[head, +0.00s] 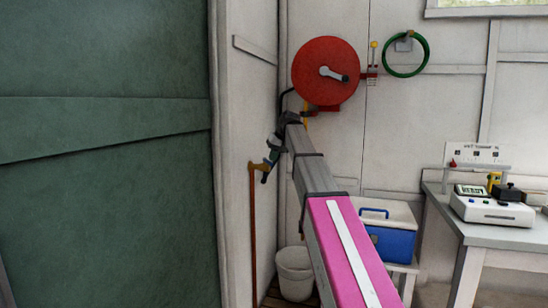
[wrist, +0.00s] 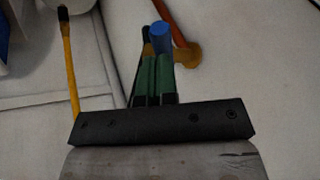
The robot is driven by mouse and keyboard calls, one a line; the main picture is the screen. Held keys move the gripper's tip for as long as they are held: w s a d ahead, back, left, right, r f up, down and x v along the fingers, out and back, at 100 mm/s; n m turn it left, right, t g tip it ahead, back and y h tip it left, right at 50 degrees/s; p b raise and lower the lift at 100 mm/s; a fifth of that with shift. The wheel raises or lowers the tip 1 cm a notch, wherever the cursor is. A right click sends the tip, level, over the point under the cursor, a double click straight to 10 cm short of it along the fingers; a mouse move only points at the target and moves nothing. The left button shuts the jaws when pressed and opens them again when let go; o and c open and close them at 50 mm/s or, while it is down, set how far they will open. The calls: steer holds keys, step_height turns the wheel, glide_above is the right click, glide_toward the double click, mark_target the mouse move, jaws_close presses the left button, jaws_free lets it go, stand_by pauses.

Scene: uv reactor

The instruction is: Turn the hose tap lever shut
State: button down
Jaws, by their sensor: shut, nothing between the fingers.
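The brass hose tap (head: 257,166) sits on top of an upright copper pipe (head: 252,220) by the left wall. In the wrist view the tap body (wrist: 187,58) lies just beyond my fingertips. A blue lever end (wrist: 160,34) shows there, right at the fingertips. My gripper (head: 267,168) reaches down beside the tap in the head view. Its green fingers (wrist: 154,62) are together with nothing held between them. I cannot tell whether the fingers touch the lever. In the head view the lever is hidden or too small to make out.
A red hose reel (head: 325,72) hangs on the wall above my arm. A white bucket (head: 295,275) stands below. A blue cool box (head: 390,235) and a bench (head: 500,230) with instruments are to the right. A green panel (head: 105,160) fills the left.

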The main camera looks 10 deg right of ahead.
steer(key=shift+s+a+m, duration=0.25)
steer(key=shift+a+m, duration=0.2)
steer(key=shift+m, duration=0.25)
steer(key=shift+s+a+m+t+h, duration=0.1)
steer(key=shift+a+m+t+h, duration=0.4)
steer(key=shift+m, duration=0.2)
steer(key=shift+a+m+t+h, duration=0.3)
steer(key=shift+a+m+h, duration=0.2)
steer(key=shift+a+m, duration=0.7)
steer(key=shift+a, duration=0.1)
